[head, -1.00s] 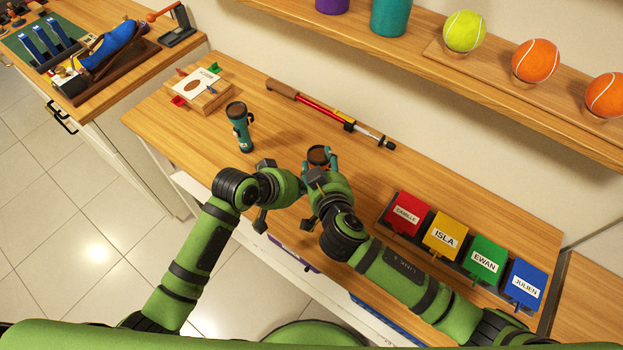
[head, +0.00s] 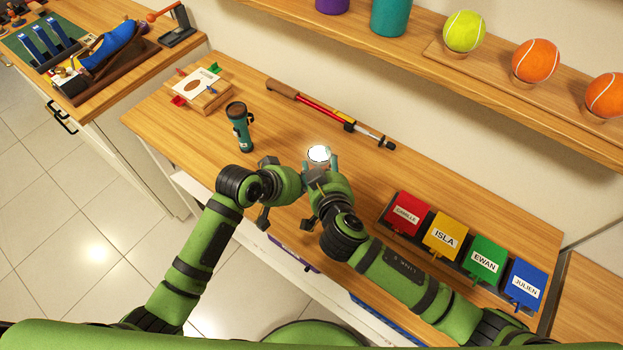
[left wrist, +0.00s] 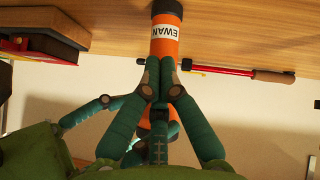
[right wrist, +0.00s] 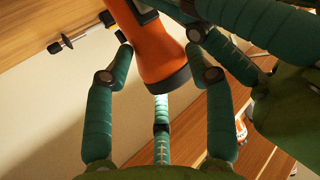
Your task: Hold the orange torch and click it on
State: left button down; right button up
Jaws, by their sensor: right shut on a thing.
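The orange torch shows in the left wrist view (left wrist: 164,42), with a white label reading EWAN on its barrel. In the head view its round lens (head: 318,154) faces up and glows bright white. The exact contact and the switch are hidden behind the fingertips.
A teal torch (head: 239,128) stands on the bench. A red telescopic rod (head: 325,114) and a wooden block with clips (head: 198,93) lie behind. Red, yellow, green and blue name-labelled boxes (head: 441,237) stand right. A shelf with balls (head: 535,61) overhangs the back.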

dwell(0.5)
pick_arm(q)
jog(key=shift+s+a, duration=0.45)
jog(key=shift+s, duration=0.2)
jog(key=shift+s, duration=0.1)
pick_arm(e)
jog(key=o, duration=1.3)
pick_arm(q)
jog(key=s+a, duration=0.1)
jog(key=s, duration=0.1)
jog(key=s+a, duration=0.1)
jog(key=shift+s+a+r, duration=0.15)
jog(key=shift+s+a, duration=0.25)
pick_arm(e)
jog(key=shift+o, duration=0.2)
